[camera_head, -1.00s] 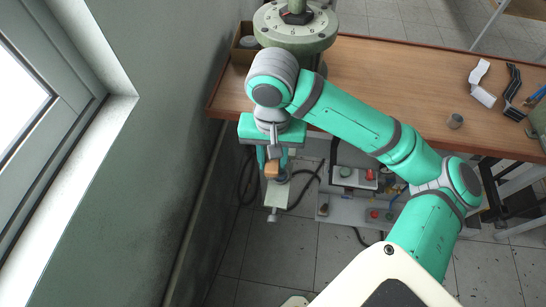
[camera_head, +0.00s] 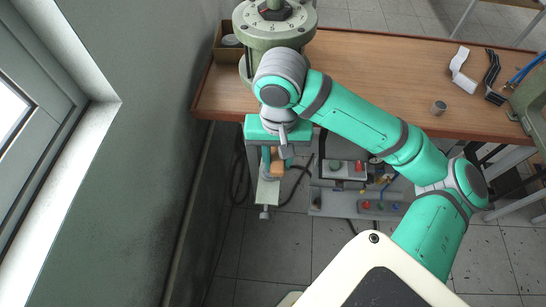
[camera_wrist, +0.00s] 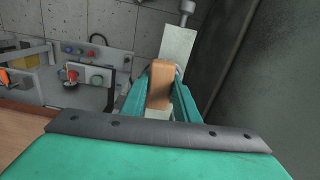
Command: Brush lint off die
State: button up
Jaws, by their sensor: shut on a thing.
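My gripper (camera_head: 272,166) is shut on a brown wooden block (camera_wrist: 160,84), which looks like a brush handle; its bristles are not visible. The block sits between the teal fingers and also shows in the head view (camera_head: 277,162). A pale grey flat metal piece (camera_wrist: 178,44) with a round knob at its end lies just beyond and below the block; it also shows in the head view (camera_head: 267,194). I cannot tell whether it is the die or part of the press, nor whether the brush touches it. No lint can be made out.
A wooden bench (camera_head: 375,62) carries a green dial-marked column (camera_head: 275,28), a small metal cylinder (camera_head: 439,107) and bent strips (camera_head: 462,70). The green-grey wall (camera_head: 150,170) is close on the left.

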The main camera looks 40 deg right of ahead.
jog(key=shift+f, duration=0.15)
jog(key=shift+w+a+f, duration=0.2)
jog(key=shift+w+a, duration=1.1)
jog(key=shift+w, duration=0.2)
jog(key=shift+c, duration=0.8)
jog(key=shift+r, duration=0.7)
grip_shut()
jog(key=shift+r, duration=2.4)
